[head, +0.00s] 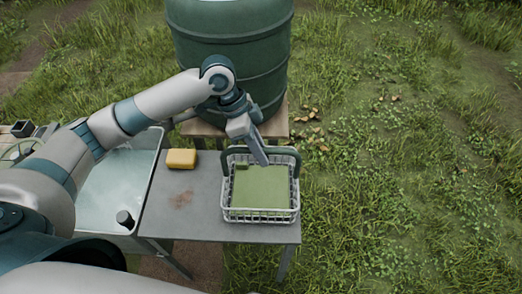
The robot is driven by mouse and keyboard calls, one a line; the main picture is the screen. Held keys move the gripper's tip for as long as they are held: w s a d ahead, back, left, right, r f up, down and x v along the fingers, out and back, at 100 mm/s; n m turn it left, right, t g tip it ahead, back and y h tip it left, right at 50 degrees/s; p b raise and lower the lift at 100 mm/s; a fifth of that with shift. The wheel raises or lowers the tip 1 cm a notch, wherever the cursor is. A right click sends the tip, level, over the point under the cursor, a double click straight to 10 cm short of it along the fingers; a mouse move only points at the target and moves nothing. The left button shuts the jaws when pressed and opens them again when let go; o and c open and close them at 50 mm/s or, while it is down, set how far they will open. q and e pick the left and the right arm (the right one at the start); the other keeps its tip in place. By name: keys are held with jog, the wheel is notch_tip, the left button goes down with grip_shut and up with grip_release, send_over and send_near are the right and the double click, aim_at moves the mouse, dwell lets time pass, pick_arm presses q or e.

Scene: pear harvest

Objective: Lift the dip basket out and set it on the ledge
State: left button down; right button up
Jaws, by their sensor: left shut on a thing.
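The dip basket (260,217), a pale wire basket with a dark green arched handle, is at the right end of the grey ledge (190,222). Its inside shows a flat green surface with a small darker green block at the far left corner. My left gripper (262,157) reaches down from the upper left and is shut on the top of the handle. The basket looks level; I cannot tell whether its bottom touches the ledge. My right gripper is not in view.
A pale basin (112,185) of water adjoins the ledge on the left, with a dark cylinder (124,219) at its near right side. A yellow sponge (181,158) lies on the ledge's far left. A green barrel (232,50) stands behind. Grass lies right.

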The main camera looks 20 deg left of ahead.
pick_arm(q)
jog(key=shift+f, duration=0.25)
dwell(0.4)
jog(key=c, duration=1.6)
grip_release()
jog(key=shift+c, duration=0.2)
jog(key=b+v, duration=0.4)
jog(key=v, duration=1.3)
jog(key=shift+r, duration=0.2)
